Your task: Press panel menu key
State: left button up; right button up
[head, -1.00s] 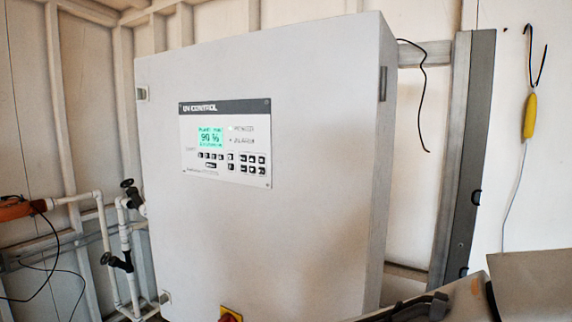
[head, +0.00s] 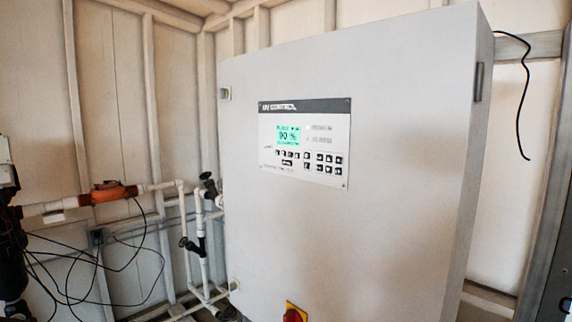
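The control panel (head: 304,142) is a white plate with a dark "UV CONTROL" header on the front of a large grey cabinet (head: 350,230). Its lit green display (head: 289,137) shows a reading of about 90 %. Small dark keys (head: 325,163) sit in rows below the display, with one wider key (head: 287,162) under the left group. The key labels are too small to read, so I cannot tell which is the menu key. Neither of my grippers is in view.
A red knob on a yellow plate (head: 295,313) is low on the cabinet. White pipes with dark valves (head: 190,244) run left of it. An orange device (head: 110,193) and loose black cables (head: 75,262) are at the left. A black wire (head: 522,100) hangs at the right.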

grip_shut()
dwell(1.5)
